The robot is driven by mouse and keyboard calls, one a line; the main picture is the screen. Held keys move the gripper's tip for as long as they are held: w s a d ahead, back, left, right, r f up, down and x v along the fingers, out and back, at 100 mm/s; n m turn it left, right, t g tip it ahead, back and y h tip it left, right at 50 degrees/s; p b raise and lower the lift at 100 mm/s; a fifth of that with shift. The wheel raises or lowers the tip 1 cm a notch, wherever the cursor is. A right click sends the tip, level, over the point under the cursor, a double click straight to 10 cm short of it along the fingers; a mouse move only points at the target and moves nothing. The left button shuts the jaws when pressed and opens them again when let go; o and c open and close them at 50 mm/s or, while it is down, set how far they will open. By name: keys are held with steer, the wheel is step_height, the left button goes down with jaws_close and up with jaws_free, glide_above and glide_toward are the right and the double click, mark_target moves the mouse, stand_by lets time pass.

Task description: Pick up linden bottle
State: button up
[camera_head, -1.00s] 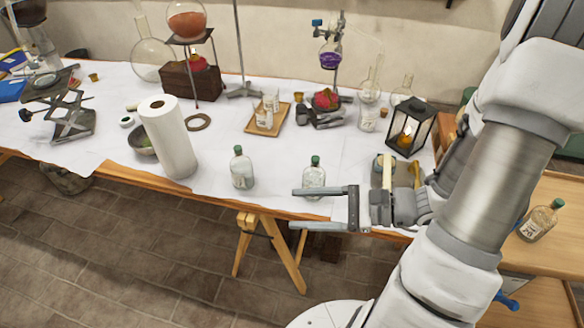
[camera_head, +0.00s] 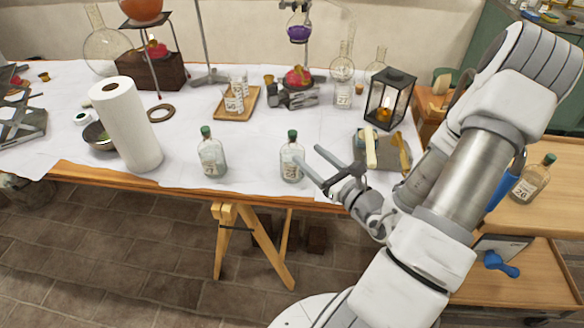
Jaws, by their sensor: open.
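Two clear glass bottles with green caps stand upright near the front edge of the white-covered table: a left bottle (camera_head: 211,155) and a right bottle (camera_head: 291,160), which bears a label. A third green-capped bottle (camera_head: 531,181), with a label that seems to read 26, stands on the wooden surface at right. I cannot tell from the labels which is the linden bottle. My gripper (camera_head: 307,155) is open and empty. Its fingers point up and left, with the tips close to the right side of the right bottle. I cannot tell whether they touch it.
A paper towel roll (camera_head: 127,125) stands left of the bottles. Behind are a tray (camera_head: 246,107) with small labelled containers and a black lantern (camera_head: 391,98). A block-like object (camera_head: 397,153) lies right of my gripper. Clear cloth lies between the two table bottles.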

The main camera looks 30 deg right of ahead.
mark_target(295, 143)
steer(key=w, duration=0.2)
steer(key=w+a, duration=0.1)
steer(key=w, duration=0.2)
steer(key=shift+w, duration=0.2)
steer(key=shift+w+a+r+b, duration=0.15)
steer(key=shift+w, duration=0.75)
steer(key=shift+w+a+r+b, duration=0.1)
steer(key=shift+w+a+b, duration=0.05)
steer(key=shift+w, duration=0.75)
steer(key=shift+w+a+r+b, duration=0.15)
steer(key=shift+w, duration=0.75)
steer(key=shift+c, duration=0.2)
jaws_close()
